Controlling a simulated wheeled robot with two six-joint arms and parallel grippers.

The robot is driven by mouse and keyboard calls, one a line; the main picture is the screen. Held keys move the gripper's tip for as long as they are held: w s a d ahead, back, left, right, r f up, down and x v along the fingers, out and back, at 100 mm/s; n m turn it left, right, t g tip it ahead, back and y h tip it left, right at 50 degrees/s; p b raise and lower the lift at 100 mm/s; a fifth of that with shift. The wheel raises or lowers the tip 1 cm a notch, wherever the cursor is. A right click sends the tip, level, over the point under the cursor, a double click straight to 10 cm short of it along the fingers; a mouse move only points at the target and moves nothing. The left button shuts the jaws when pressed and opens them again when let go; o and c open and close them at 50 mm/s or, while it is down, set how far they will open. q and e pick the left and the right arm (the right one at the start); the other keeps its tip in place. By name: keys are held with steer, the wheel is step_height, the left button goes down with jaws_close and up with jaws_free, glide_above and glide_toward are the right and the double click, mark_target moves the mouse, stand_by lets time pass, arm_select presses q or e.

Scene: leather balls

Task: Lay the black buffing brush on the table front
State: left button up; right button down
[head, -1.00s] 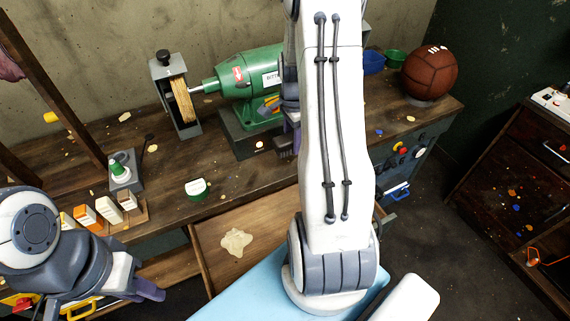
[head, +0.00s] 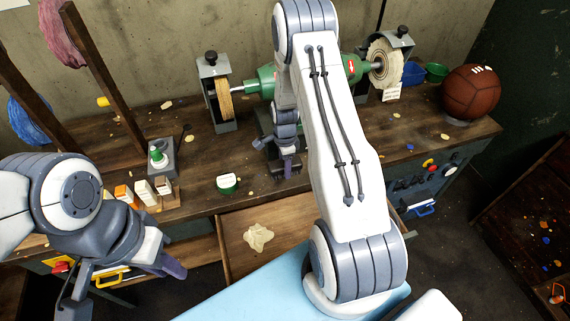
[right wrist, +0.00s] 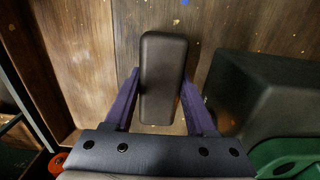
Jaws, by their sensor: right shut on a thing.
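The black buffing brush (right wrist: 163,78) is a dark, rounded block seen in the right wrist view. It sits between the two purple fingers of my right gripper (right wrist: 161,88), which is shut on it. Brown tabletop shows behind it. In the head view my right gripper (head: 286,168) is over the workbench (head: 330,170), in front of the green buffing machine (head: 262,84); I cannot make out the brush clearly there. My left gripper (head: 170,268) hangs in front of the bench's left part, apart from the brush; its opening cannot be judged.
A green-and-white round tin (head: 227,183) stands near the front edge, left of my right gripper. An open drawer (head: 240,262) with a pale cloth (head: 258,237) juts out below. Small boxes (head: 145,192) stand at the left; a brown leather ball (head: 470,91) rests at the right.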

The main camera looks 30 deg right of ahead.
steer(key=shift+f, duration=0.2)
steer(key=shift+c, duration=1.1)
jaws_free()
